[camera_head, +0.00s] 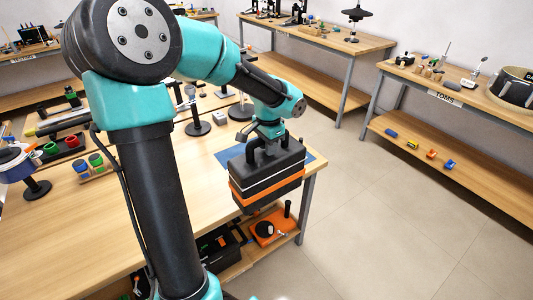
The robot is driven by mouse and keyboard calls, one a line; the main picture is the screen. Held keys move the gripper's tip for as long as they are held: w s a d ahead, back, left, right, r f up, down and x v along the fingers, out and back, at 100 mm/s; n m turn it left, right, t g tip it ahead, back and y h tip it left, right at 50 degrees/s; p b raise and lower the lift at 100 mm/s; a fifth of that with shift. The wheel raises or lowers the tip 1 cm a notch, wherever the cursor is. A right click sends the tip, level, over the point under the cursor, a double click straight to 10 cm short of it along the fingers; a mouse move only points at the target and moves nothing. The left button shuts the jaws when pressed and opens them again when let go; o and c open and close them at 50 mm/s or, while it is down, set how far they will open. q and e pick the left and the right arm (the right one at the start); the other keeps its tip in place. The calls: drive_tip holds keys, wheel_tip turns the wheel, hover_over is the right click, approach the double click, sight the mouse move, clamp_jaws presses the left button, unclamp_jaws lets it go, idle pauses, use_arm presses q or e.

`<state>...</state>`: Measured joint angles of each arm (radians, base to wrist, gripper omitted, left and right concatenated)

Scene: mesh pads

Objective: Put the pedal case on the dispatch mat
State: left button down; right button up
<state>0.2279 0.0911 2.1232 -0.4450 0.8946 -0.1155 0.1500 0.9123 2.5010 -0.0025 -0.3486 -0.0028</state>
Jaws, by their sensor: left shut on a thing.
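The pedal case (265,178) is a black box with an orange band and a handle on top. My left gripper (266,146) is shut on the case at its handle. The case hangs over the right front corner of the wooden table, in front of the blue mat. The blue dispatch mat (308,158) shows only at its edges behind the case, so most of it is hidden. I cannot tell whether the case touches the table. My right gripper is not in view.
The wooden table (70,235) has a clear front left part. Stands and small parts (198,125) stand toward its back. A lower shelf holds an orange pedal-like item (268,229). Other benches (345,45) stand at the back and right, with open floor (390,220) between.

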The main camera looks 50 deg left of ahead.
use_arm(q)
drive_tip(key=w+a+f, duration=0.1)
drive_tip(key=w+a, duration=0.9)
drive_tip(key=a, duration=0.1)
drive_tip(key=shift+f, duration=0.15)
drive_tip(key=shift+w+a+f, duration=0.15)
drive_tip(key=shift+f, duration=0.75)
drive_tip(key=shift+w+a+f, duration=0.15)
drive_tip(key=shift+f, duration=0.75)
drive_tip(key=c, duration=1.4)
unclamp_jaws()
drive_tip(key=shift+f, duration=0.2)
drive_tip(key=o, duration=0.5)
